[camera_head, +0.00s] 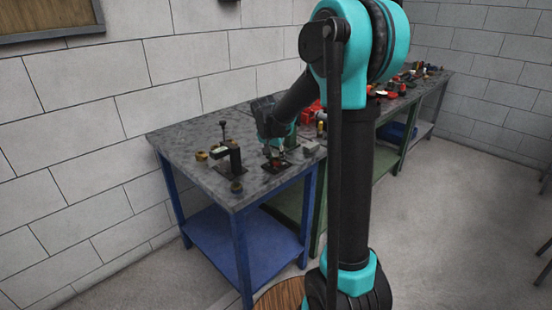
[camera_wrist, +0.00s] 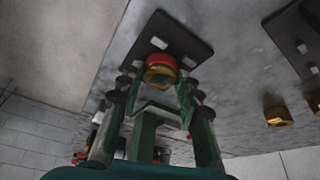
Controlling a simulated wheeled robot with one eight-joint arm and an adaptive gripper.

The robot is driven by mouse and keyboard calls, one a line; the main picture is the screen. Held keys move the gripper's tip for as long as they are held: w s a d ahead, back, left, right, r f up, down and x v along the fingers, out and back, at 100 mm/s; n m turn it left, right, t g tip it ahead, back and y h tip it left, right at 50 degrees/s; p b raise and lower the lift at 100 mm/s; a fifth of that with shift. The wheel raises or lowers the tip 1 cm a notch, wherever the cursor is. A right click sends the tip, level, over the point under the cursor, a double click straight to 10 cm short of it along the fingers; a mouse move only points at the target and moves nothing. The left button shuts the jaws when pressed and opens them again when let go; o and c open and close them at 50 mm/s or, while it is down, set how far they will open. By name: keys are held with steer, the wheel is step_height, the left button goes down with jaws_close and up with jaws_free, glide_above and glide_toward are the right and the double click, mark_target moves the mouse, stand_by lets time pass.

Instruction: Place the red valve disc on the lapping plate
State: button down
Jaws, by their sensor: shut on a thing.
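The red valve disc (camera_wrist: 160,64) has a red rim and a brass-coloured face and sits between my fingertips in the wrist view. My gripper (camera_wrist: 160,80) is shut on it. Behind the disc is a dark square plate (camera_wrist: 183,40) with pale squares near its corners, which looks like the lapping plate. The disc overlaps it in the picture; I cannot tell whether they touch. In the head view my gripper (camera_head: 276,153) points down over this dark plate (camera_head: 277,169) near the table's front edge. The disc is too small to make out clearly there.
The grey-topped blue table (camera_head: 195,185) also holds a black fixture (camera_head: 230,155), brass pieces (camera_head: 202,156), a small dark round part (camera_head: 236,187) and a grey block (camera_head: 310,148). The fixture stands left of my gripper in the head view. More benches with parts extend behind my arm.

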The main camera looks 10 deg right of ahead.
steer(key=shift+f, duration=0.15)
steer(key=c, duration=1)
jaws_free()
steer(key=shift+c, duration=0.2)
steer(key=v, duration=1.2)
steer(key=s+d+f+n+y, duration=0.1)
steer(key=s+d+f+n, duration=0.2)
steer(key=s+f, duration=0.6)
steer(key=s+d+f+n+y, duration=0.1)
steer(key=s+d+f+n, duration=0.2)
steer(key=s+f, duration=0.6)
steer(key=s+d, duration=0.1)
steer(key=s, duration=0.7)
steer(key=shift+f, duration=0.3)
steer(key=shift+s, duration=0.1)
